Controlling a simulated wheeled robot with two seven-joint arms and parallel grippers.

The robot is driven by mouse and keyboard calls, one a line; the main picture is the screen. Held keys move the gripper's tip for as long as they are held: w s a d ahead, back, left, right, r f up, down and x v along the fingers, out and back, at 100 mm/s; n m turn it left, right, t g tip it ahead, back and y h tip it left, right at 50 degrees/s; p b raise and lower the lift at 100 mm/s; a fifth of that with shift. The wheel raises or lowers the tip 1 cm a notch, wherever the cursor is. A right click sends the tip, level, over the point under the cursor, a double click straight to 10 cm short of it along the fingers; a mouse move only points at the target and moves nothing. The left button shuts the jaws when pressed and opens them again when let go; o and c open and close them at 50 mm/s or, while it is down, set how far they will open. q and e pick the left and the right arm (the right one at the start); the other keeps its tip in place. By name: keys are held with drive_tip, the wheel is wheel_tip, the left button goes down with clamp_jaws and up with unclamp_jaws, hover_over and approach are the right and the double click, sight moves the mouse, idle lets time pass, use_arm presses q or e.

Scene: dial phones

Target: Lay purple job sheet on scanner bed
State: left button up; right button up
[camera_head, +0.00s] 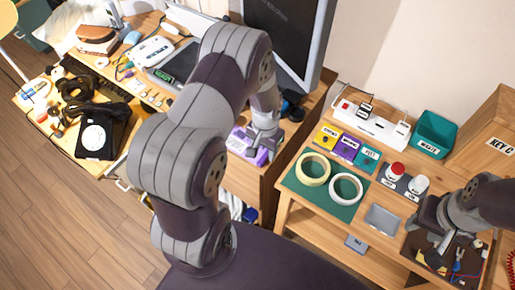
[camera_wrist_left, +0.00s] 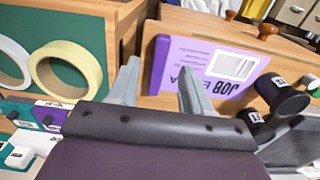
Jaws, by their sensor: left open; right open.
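The purple job sheet (camera_head: 240,143) lies on the wooden surface between the two work areas, partly covered by my left gripper (camera_head: 264,145). The left wrist view shows the sheet (camera_wrist_left: 208,62) with a white label and printed text. My left gripper (camera_wrist_left: 160,85) is open, with one finger over the sheet's edge and the other beside it. I cannot tell whether they touch. My right gripper (camera_head: 434,232) is open at the right, over a tray of small parts. A flat device with a dark panel (camera_head: 182,66) stands on the left desk, partly hidden; I cannot tell whether it is the scanner bed.
A black dial phone (camera_head: 98,138) sits on the left desk. A large monitor (camera_head: 285,35) stands behind my left arm.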

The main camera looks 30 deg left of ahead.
sight(265, 156)
use_arm(q)
wheel_tip(265, 156, down, 3)
clamp_jaws()
drive_tip(key=shift+r, duration=0.15)
